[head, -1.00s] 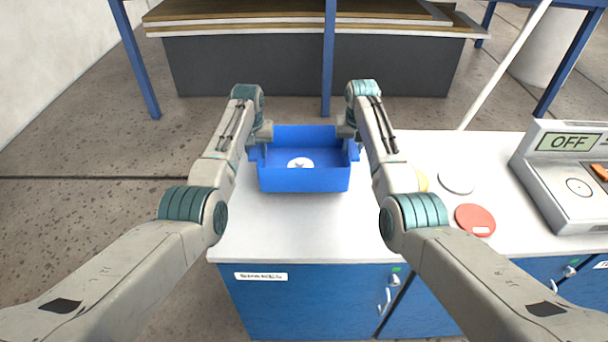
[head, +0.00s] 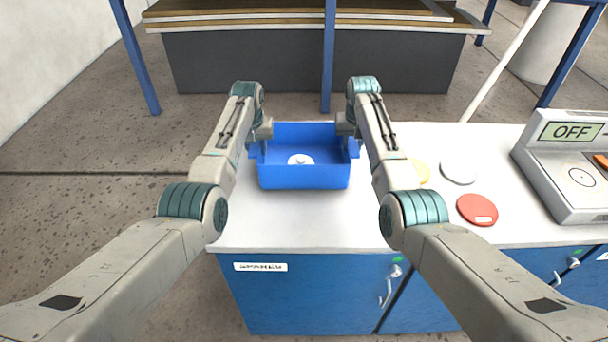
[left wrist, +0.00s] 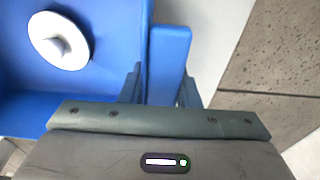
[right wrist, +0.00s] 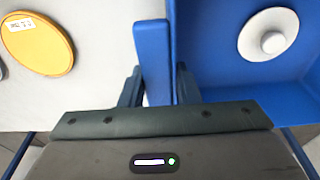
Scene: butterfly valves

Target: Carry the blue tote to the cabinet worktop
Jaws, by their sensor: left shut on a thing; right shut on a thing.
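The blue tote (head: 304,177) is over the left part of the white cabinet worktop (head: 290,225) in the head view. I cannot tell whether it touches the surface. A white round disc with a knob (head: 300,160) lies inside it. My left gripper (left wrist: 160,90) is shut on the tote's left handle (left wrist: 169,60). My right gripper (right wrist: 158,90) is shut on the tote's right handle (right wrist: 152,60). The tote looks level between both grippers.
A yellow disc (head: 421,172), a white disc (head: 459,170) and a red disc (head: 477,209) lie on the worktop to the right. A grey device reading OFF (head: 572,165) stands farther right. A dark bench (head: 250,65) and blue posts stand behind. Worktop in front of the tote is clear.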

